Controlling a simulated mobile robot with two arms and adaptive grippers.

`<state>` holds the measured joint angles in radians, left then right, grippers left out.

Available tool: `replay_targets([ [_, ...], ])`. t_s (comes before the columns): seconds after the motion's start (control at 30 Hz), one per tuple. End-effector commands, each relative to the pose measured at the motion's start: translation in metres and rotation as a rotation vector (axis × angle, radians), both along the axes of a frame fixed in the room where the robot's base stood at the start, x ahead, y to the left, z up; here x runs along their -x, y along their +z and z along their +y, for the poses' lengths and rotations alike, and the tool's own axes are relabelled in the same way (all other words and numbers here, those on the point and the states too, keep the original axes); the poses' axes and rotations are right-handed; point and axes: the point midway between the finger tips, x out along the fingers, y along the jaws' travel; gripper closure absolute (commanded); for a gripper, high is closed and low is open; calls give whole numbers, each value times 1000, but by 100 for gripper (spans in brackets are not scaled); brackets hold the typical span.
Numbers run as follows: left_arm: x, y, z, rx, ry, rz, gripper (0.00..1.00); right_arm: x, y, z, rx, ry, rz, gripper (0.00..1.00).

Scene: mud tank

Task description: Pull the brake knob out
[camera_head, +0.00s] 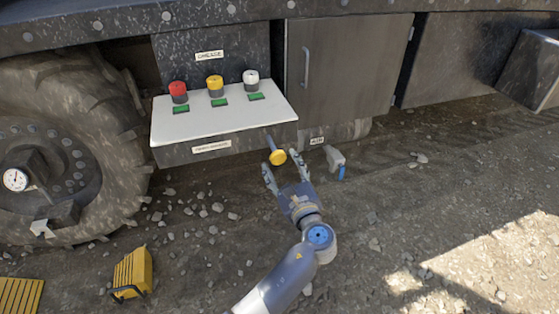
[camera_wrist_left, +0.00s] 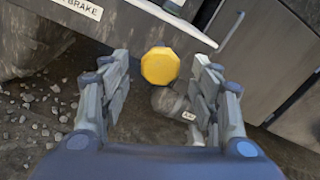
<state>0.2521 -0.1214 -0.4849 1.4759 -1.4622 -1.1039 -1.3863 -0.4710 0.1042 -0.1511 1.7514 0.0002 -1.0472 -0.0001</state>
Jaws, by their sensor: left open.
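The brake knob (camera_head: 278,157) is a yellow disc on a blue-grey stem that comes from under the front of the white-topped panel. In the left wrist view the yellow knob (camera_wrist_left: 160,66) shows face-on, between and beyond the two fingers. My left gripper (camera_head: 282,168) is open, with its fingers on either side of the knob in the head view. I cannot tell whether a finger touches it. A label ending in "BRAKE" (camera_wrist_left: 82,8) is on the panel's front face. My right gripper is not in view.
The white panel (camera_head: 185,126) carries red (camera_head: 178,91), yellow (camera_head: 216,85) and white (camera_head: 250,79) buttons. A valve with a blue handle (camera_head: 341,172) hangs right of the knob. A large wheel (camera_head: 125,150) stands left. Yellow chocks (camera_head: 133,272) lie on gravel.

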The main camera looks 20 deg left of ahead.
Motion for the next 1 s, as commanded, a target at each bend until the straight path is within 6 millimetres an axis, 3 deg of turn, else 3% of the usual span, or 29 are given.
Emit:
replay_targets([
  [0.1, 17, -1, -12, 2, -1, 2, 43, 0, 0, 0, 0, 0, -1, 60],
  [0.3, 32, 0, -21, 1, 0, 0, 43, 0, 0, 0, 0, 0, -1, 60],
  [0.8, 33, -1, -22, 4, 0, 1, 43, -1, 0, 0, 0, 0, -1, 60],
  [0.9, 36, -17, -16, 59, 3, 15, 43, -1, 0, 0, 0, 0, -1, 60],
  [1.0, 48, -59, -3, 211, 19, 50, 43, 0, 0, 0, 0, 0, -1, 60],
])
